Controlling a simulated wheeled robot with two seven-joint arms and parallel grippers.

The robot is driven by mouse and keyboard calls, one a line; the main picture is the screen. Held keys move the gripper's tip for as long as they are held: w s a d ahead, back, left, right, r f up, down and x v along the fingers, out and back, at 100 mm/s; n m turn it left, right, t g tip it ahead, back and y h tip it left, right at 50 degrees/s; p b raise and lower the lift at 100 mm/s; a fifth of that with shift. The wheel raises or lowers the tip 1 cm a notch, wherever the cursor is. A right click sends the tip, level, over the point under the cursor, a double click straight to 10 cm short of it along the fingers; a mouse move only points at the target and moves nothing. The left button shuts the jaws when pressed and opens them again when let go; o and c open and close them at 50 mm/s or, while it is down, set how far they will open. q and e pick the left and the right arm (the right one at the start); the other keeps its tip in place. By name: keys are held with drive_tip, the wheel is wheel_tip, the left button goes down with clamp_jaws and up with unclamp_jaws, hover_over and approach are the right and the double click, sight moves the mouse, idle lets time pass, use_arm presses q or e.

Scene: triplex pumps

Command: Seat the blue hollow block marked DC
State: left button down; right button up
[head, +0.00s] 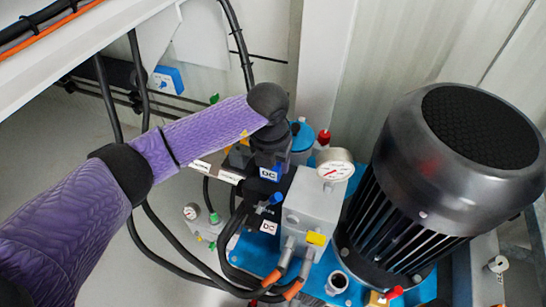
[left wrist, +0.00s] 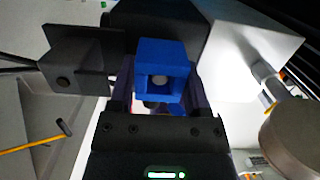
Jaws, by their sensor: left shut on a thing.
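The blue hollow block marked DC (head: 270,173) shows in the head view just below my left gripper (head: 271,157), its white DC label facing the camera. In the left wrist view the blue block (left wrist: 165,55) is in the middle, with a square opening and a round pale thing visible inside it. My left gripper is shut on this block. A second white DC label (head: 268,227) is on the pump unit below, beside a blue-handled fitting (head: 268,201). Whether the block touches anything beneath it is hidden. My right gripper is not in view.
A grey valve block (head: 308,208) with a pressure gauge (head: 335,165) stands close to the right of the held block. A large black motor (head: 440,180) is further right. Black hoses (head: 180,250) run on the left. Another blue block (head: 168,80) is on the back wall.

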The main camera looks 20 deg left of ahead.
use_arm(q)
unclamp_jaws()
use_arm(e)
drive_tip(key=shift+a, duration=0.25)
use_arm(q)
drive_tip(key=r+p, duration=0.2)
drive_tip(key=r, duration=0.1)
drive_tip(key=s+r+p, duration=0.1)
drive_tip(key=r+p, duration=0.1)
drive_tip(key=r, duration=0.2)
drive_tip(key=r+p, duration=0.2)
drive_tip(key=r, duration=0.1)
drive_tip(key=shift+s+r, duration=0.15)
drive_tip(key=shift+f, duration=0.2)
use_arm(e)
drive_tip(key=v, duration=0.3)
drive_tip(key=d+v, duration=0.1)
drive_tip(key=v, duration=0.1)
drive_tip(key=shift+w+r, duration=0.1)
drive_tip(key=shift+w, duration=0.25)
use_arm(q)
drive_tip(key=shift+d, duration=0.1)
